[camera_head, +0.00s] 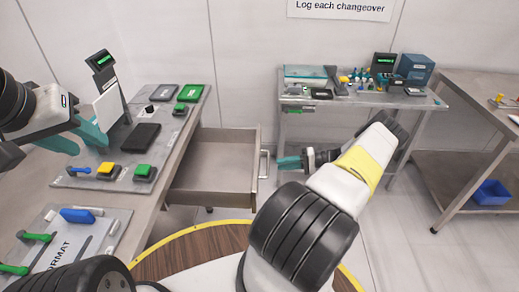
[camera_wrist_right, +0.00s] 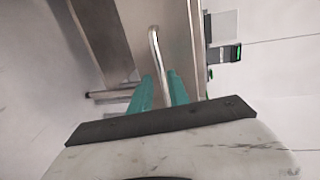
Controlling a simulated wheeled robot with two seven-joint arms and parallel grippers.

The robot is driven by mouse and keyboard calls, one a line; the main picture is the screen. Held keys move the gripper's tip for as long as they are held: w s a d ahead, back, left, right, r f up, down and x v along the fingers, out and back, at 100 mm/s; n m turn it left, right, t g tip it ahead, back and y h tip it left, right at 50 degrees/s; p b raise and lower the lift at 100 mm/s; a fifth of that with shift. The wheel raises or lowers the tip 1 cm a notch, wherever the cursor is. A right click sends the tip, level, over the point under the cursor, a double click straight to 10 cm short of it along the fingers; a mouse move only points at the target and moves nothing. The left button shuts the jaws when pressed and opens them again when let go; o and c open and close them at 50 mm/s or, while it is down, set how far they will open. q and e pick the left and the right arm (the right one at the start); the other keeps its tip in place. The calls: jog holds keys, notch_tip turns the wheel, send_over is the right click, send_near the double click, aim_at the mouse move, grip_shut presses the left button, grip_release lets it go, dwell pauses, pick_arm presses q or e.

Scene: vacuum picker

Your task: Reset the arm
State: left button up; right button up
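My right arm reaches from the bottom of the head view toward the open drawer. My right gripper (camera_head: 281,162) is just to the right of the drawer handle (camera_head: 264,164). In the right wrist view its two teal fingers (camera_wrist_right: 160,75) stand a little apart, with the metal handle (camera_wrist_right: 154,45) showing ahead and through the gap between them. No object is seen held there. My left gripper (camera_head: 97,134) is low over the left bench, near the black panel; its finger opening cannot be made out.
The drawer (camera_head: 212,165) is pulled out and looks empty. The left bench (camera_head: 172,135) carries a black panel (camera_head: 141,137), yellow (camera_head: 107,170) and green (camera_head: 144,171) blocks. A back bench (camera_head: 350,98) holds devices. A blue bin (camera_head: 491,192) sits on the right table's lower shelf.

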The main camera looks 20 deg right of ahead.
jog(key=shift+s+d+r, duration=0.15)
jog(key=shift+s+d, duration=0.1)
jog(key=shift+d, duration=0.2)
